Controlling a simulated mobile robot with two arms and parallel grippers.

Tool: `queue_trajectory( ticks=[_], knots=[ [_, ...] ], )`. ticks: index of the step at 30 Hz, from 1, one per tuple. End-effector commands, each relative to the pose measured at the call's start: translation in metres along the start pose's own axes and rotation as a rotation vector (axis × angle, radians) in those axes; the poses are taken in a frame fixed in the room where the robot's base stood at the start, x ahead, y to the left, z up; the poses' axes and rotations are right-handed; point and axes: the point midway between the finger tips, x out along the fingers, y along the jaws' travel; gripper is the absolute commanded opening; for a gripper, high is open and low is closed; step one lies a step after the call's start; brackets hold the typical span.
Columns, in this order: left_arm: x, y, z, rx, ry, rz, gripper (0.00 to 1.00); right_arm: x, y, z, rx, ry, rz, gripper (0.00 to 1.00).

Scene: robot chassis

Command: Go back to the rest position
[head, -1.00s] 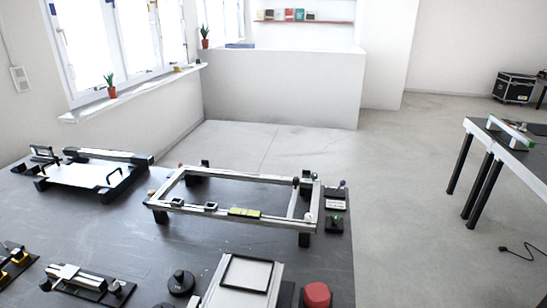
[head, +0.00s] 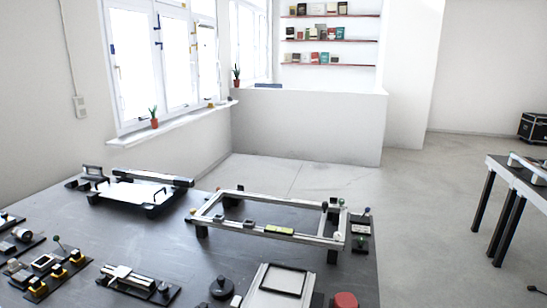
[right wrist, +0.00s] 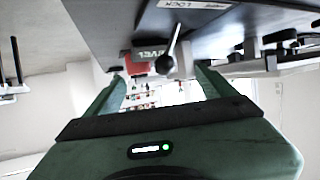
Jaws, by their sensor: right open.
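My right gripper (right wrist: 160,95) shows in the right wrist view. Its two green fingers are spread apart with nothing held between them. In the head view neither gripper shows. The silver chassis frame (head: 268,229) stands on the dark worktable (head: 180,240) there.
A white panel fixture (head: 128,193) sits at the table's left. A grey plate fixture (head: 280,285) and a red block (head: 344,300) are at the front edge. A second table (head: 520,175) stands at the right. Open floor (head: 430,200) lies between the tables.

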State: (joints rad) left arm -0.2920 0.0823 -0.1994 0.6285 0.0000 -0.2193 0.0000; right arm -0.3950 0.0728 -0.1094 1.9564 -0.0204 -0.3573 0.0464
Motion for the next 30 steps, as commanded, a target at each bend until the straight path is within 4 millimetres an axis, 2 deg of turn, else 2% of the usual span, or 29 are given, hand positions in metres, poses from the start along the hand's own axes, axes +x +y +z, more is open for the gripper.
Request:
queue_trajectory(
  ticks=[6,14,20,30],
  knots=[
    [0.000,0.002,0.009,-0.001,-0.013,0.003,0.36,-0.009,0.000,0.008,-0.005,-0.076,0.001,0.85],
    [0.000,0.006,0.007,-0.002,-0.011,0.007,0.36,-0.033,-0.001,0.026,-0.015,-0.235,0.001,0.85],
    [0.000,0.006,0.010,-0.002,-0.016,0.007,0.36,-0.066,-0.001,0.044,-0.027,-0.407,0.000,0.85],
    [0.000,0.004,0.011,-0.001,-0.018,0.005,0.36,-0.136,-0.002,0.069,-0.047,-0.694,-0.007,0.85]
  ],
)
